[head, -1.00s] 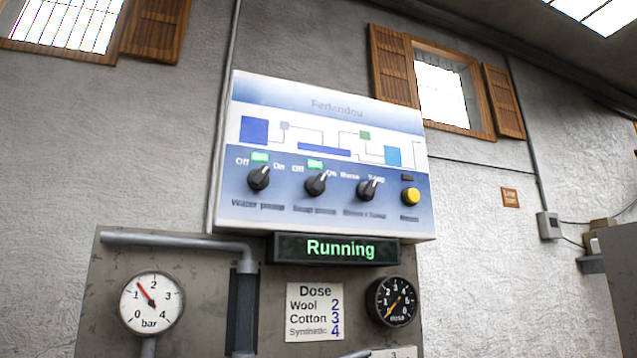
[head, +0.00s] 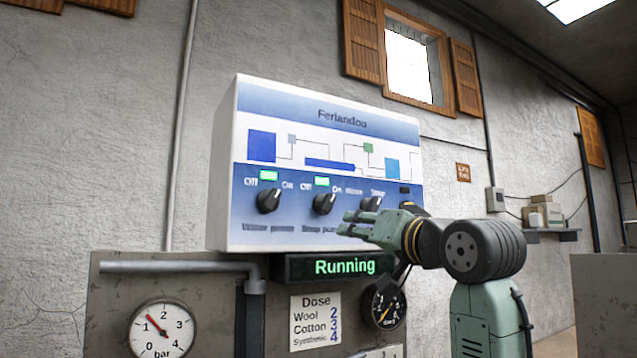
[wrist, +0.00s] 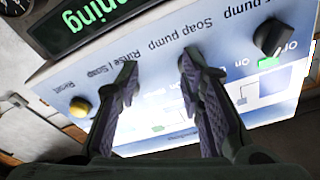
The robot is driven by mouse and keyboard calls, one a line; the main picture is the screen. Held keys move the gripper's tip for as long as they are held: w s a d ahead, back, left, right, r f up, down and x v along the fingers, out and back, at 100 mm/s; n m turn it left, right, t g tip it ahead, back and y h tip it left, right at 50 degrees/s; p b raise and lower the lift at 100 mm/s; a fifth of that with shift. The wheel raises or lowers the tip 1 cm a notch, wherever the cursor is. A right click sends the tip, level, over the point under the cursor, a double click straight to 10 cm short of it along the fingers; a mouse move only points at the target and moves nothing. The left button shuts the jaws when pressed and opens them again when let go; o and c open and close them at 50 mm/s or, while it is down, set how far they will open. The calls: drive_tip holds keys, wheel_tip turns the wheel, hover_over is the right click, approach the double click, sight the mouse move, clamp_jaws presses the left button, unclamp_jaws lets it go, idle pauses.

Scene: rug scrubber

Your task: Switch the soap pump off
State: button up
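The soap pump knob (head: 324,203) is the middle black knob on the white and blue control panel (head: 232,160). Its white pointer tilts to the upper right, toward On, and the green lamp (head: 321,181) above it is lit. My gripper (head: 352,223) is open and empty, just right of and below this knob, in front of the panel. In the wrist view the panel is upside down and my gripper's fingers (wrist: 160,66) are spread. One fingertip covers most of the place by the "Soap pump" label; the other covers the rinse/soap knob's place.
The water pump knob (head: 269,201) is left of the soap pump knob, under its own lit lamp. The rinse/soap knob (head: 371,203) is just above my gripper. The yellow reset button (wrist: 80,106) shows in the wrist view. A display (head: 338,267) below reads "Running".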

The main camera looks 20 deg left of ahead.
drive_tip(key=g+p, duration=0.1)
drive_tip(key=g, duration=0.1)
approach(331, 201)
drive_tip(key=p+x, duration=0.3)
drive_tip(key=x, duration=0.6)
drive_tip(key=shift+a+p, duration=0.1)
drive_tip(key=shift+p, duration=0.3)
drive_tip(key=shift+c, duration=0.2)
clamp_jaws()
